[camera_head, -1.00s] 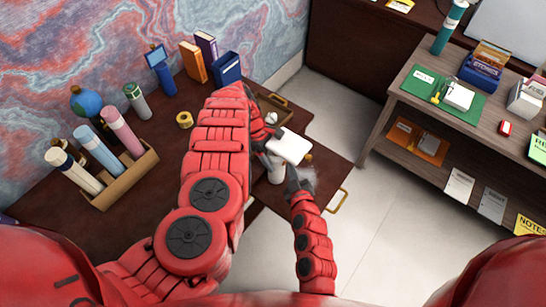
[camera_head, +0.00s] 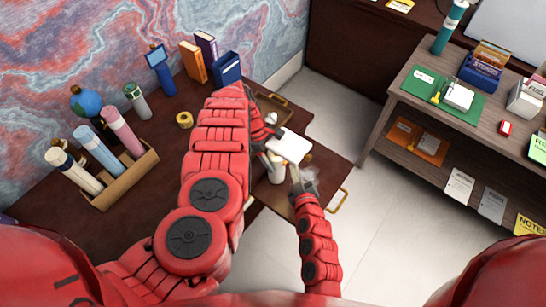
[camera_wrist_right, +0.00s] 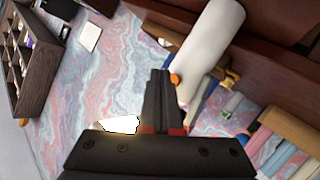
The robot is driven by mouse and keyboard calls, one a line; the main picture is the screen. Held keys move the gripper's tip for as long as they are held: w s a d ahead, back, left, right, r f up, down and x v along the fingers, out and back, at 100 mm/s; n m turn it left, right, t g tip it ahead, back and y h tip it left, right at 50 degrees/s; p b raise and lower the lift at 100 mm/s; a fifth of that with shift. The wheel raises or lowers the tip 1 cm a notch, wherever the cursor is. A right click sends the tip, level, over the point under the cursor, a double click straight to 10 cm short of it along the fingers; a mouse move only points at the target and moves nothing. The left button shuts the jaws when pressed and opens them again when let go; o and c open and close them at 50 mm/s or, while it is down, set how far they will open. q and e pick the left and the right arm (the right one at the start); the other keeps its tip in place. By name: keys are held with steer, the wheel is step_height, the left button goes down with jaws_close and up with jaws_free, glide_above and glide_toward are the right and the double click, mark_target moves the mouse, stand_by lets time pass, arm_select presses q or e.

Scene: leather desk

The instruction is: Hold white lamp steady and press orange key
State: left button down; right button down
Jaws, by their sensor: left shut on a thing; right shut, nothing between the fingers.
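The white lamp (camera_head: 289,147) stands near the right end of the dark desk, its pale flat head on top and its white body (camera_head: 276,172) partly showing below. My left gripper (camera_head: 266,147) is shut on the lamp from its left side; the arm hides part of the grip. My right gripper (camera_head: 294,172) is shut and empty, close to the lamp's right side. In the right wrist view the shut fingertips (camera_wrist_right: 160,74) are beside the small orange key (camera_wrist_right: 175,79) on the white lamp body (camera_wrist_right: 208,38). I cannot tell whether they touch it.
A wooden holder (camera_head: 120,181) with several tubes, a globe (camera_head: 86,102) and a tape roll (camera_head: 184,119) are on the desk to the left. Books (camera_head: 193,62) stand at the back. A shelf (camera_head: 395,103) is at the right, beyond open floor.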

steer(key=s+d, duration=0.3)
steer(key=d, duration=0.2)
steer(key=shift+s, duration=0.25)
arm_select(q)
jaws_free()
